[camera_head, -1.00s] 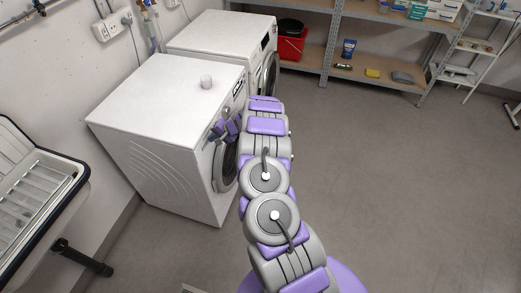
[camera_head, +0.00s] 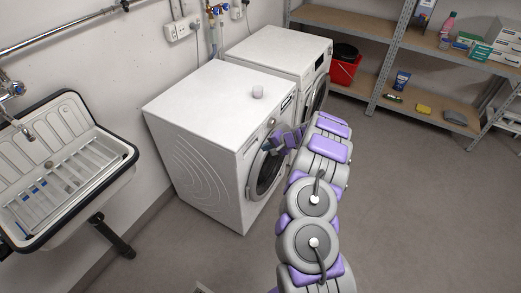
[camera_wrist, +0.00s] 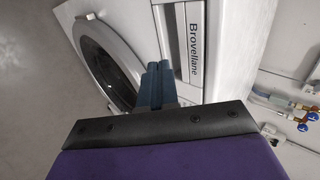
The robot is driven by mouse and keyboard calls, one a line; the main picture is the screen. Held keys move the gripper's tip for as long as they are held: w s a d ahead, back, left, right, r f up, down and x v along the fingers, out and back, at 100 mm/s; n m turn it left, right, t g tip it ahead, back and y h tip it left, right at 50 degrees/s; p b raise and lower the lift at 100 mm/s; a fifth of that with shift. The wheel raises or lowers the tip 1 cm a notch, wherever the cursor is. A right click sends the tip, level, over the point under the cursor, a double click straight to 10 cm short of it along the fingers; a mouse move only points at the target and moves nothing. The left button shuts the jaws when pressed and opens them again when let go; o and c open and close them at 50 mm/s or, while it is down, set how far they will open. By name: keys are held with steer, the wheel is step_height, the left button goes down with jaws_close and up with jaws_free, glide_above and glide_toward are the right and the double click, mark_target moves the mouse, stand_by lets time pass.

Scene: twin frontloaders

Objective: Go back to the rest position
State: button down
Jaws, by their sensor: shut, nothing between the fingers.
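My gripper (camera_head: 268,149) is in front of the nearer white washing machine (camera_head: 205,120), beside the upper edge of its round door (camera_head: 266,172). In the wrist view its blue-grey fingers (camera_wrist: 156,84) are together with nothing between them. They point toward the machine's front, between the door (camera_wrist: 108,62) and the drawer panel marked "Brovellane" (camera_wrist: 195,45). I cannot tell whether the fingertips touch the machine. The door looks closed. My purple and grey arm hides part of the floor and the machine's front right side.
A sink (camera_head: 60,165) is at left. Shelves (camera_head: 425,65) with goods and a red bucket (camera_head: 343,72) are at the back. The floor at right (camera_head: 430,210) is clear.

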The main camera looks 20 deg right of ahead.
steer(key=s+d+r+p, duration=0.1)
steer(key=s+d+r, duration=0.2)
steer(key=d, duration=0.1)
steer(key=s+a+r+n+g+y, duration=0.2)
steer(key=s+a+r+n, duration=0.1)
steer(key=a+r, duration=1.05)
steer(key=s+a+r+n+g, duration=0.45)
steer(key=s+a+r, duration=0.55)
steer(key=s+a, duration=0.35)
steer(key=s+a+r+n+g+h, duration=0.1)
steer(key=s+r+n+g+h, duration=0.2)
steer(key=s, duration=1.5)
steer(key=s+d+h, duration=0.2)
steer(key=s+d, duration=0.1)
steer(key=s, duration=0.5)
steer(key=s+d+h, duration=0.2)
steer(key=s+d, duration=0.1)
steer(key=s, duration=0.4)
steer(key=shift+s+d+r+h, duration=0.2)
steer(key=shift+s+d+h, duration=0.05)
steer(key=shift+s+h, duration=0.15)
